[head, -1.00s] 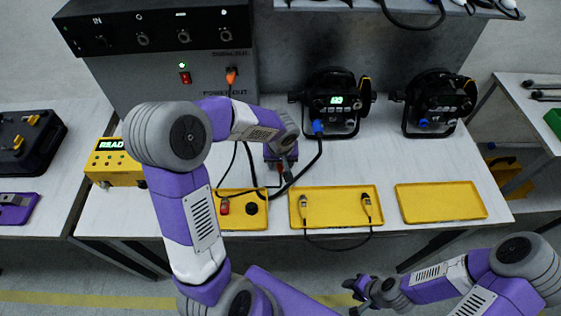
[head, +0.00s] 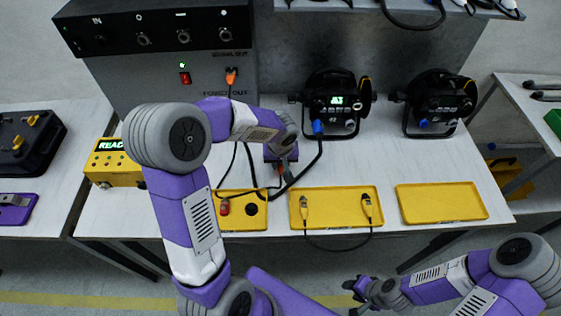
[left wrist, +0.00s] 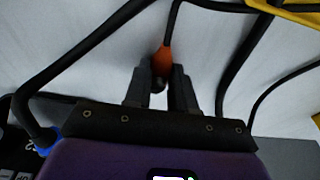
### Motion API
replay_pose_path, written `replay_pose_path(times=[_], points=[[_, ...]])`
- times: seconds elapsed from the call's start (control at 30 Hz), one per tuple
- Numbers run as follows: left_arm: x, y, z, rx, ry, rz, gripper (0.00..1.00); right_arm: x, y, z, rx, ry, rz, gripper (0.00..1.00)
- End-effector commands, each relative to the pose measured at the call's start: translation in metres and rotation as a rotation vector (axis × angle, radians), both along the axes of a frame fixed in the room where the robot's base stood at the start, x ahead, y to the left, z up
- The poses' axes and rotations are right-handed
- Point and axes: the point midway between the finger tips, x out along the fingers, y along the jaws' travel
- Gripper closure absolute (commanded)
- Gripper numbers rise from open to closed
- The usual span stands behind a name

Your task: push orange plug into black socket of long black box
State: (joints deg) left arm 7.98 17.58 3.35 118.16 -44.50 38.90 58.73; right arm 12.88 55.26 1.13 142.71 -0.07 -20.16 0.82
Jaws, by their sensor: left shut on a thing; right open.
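My left gripper (left wrist: 160,88) is shut on an orange plug (left wrist: 164,60) with a black cable in the left wrist view; its metal tip sits between the fingers. In the head view the left gripper (head: 281,176) is low over the white table, behind the small yellow tray, and the plug is mostly hidden there. The long black box (head: 100,30) stands at the back left, well away from this gripper. Round sockets (head: 183,37) line its front face, one marked IN. My right gripper (head: 358,288) is open and empty in front of the table.
Black cables (head: 318,155) loop around the left gripper. Two black lamps (head: 335,105) stand behind it. Yellow trays (head: 440,203) line the table front, one with a short cable. A grey cabinet (head: 140,85) below the box has another orange plug (head: 231,76) in its outlet.

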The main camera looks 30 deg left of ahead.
Motion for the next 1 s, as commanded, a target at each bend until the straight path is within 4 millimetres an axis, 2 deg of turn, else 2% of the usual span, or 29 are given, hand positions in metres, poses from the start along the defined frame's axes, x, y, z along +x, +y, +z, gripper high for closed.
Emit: replay_pose_path(times=[0.63, 1.0], points=[[0.000, 0.000, 0.049, 0.000, -0.001, 0.001, 1.00, 0.000, 0.000, 0.033, 0.000, 0.000, 0.000, 0.57], [0.000, 0.000, 0.050, 0.001, -0.001, 0.000, 1.00, 0.000, 0.000, 0.033, 0.000, 0.000, 0.000, 0.57]])
